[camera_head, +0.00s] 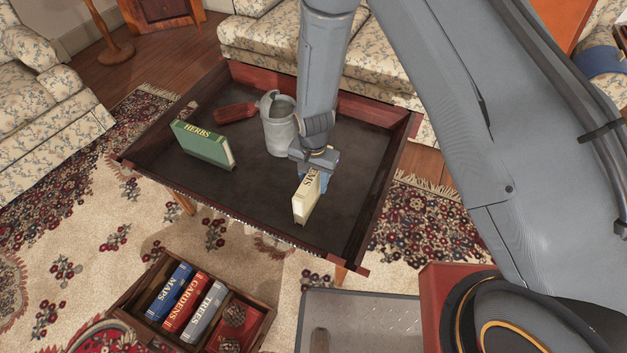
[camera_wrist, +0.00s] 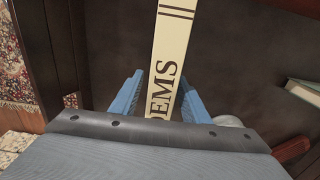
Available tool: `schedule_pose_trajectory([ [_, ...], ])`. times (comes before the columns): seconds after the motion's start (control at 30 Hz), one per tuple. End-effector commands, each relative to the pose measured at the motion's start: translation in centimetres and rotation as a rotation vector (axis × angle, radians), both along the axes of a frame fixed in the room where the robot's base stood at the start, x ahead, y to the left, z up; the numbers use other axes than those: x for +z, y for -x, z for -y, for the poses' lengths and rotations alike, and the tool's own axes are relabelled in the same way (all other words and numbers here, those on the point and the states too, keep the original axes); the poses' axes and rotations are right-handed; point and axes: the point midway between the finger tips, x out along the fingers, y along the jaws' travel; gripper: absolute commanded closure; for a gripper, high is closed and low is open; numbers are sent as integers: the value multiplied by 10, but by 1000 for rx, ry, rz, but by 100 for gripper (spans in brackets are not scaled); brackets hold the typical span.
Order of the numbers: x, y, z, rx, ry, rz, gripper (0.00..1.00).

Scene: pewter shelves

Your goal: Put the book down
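The cream book (camera_head: 307,200), with the letters "EMS" showing on its spine, is upright at the front right of the dark tray-topped table (camera_head: 255,205). Its lower edge appears to be on the table top, though contact is hard to tell. My gripper (camera_head: 312,178) is over the book's upper end. In the wrist view the spine (camera_wrist: 168,70) runs between the two blue fingers of my gripper (camera_wrist: 160,85), slightly slanted to them. A narrow gap shows at the left finger, and the right finger is close against or beside the book. The gripper looks open around it.
A green "HERBS" book (camera_head: 203,145) stands at the table's left. A grey metal can (camera_head: 279,130) and a red bottle-like object (camera_head: 235,112) are behind. A raised wooden rim surrounds the table. A wooden crate (camera_head: 128,312) with several books is on the floor.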

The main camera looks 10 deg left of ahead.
Motion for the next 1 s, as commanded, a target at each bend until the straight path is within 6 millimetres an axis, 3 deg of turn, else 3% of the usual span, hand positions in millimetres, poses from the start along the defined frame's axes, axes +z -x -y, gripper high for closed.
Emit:
schedule_pose_trajectory([
  [0.27,11,-1,-1,0,-1,3,58],
  [0.7,89,-1,-1,0,-2,3,58],
  [1.0,121,0,0,0,-1,1,58],
])
